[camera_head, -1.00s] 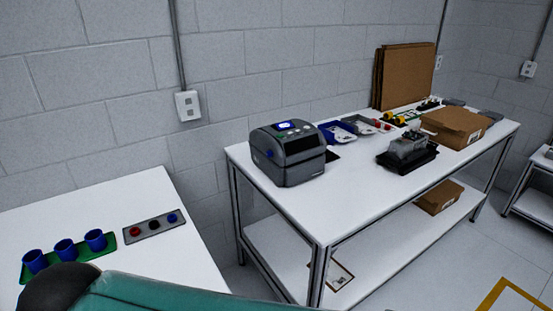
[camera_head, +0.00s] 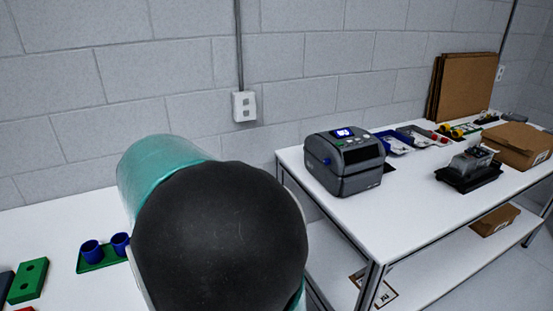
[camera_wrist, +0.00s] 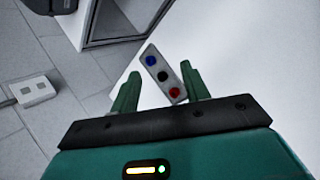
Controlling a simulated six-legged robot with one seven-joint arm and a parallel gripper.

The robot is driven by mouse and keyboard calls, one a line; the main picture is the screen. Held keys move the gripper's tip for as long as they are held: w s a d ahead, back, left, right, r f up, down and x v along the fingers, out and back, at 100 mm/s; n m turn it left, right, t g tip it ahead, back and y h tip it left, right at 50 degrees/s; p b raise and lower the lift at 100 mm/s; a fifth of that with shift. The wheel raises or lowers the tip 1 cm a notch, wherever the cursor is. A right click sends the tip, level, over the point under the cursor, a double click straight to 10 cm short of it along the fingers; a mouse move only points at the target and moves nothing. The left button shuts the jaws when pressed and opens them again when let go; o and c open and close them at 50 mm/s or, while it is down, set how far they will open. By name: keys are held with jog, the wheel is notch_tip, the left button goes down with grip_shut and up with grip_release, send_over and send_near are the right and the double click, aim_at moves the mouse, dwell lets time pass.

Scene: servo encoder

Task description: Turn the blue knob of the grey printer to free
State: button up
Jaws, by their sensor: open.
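In the head view my arm hides the gripper.
The left white table (camera_head: 50,215) holds a green tray with blue cups (camera_head: 104,258) and a green block (camera_head: 28,280). A gap separates it from the printer's table (camera_head: 400,205). Blue and grey bins (camera_head: 393,143), a black device (camera_head: 470,172) and cardboard boxes (camera_head: 518,145) stand right of the printer.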

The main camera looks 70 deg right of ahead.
jog(key=s+d+f+n+g+h, duration=0.25)
jog(key=d+g, duration=0.25)
jog(key=d, duration=1.1)
jog(key=n+g+h, duration=0.4)
jog(key=n+g, duration=0.1)
send_near(325, 162)
jog(key=x, duration=0.8)
jog(key=shift+d, duration=0.1)
jog(key=shift+m, duration=0.25)
jog(key=c, duration=1)
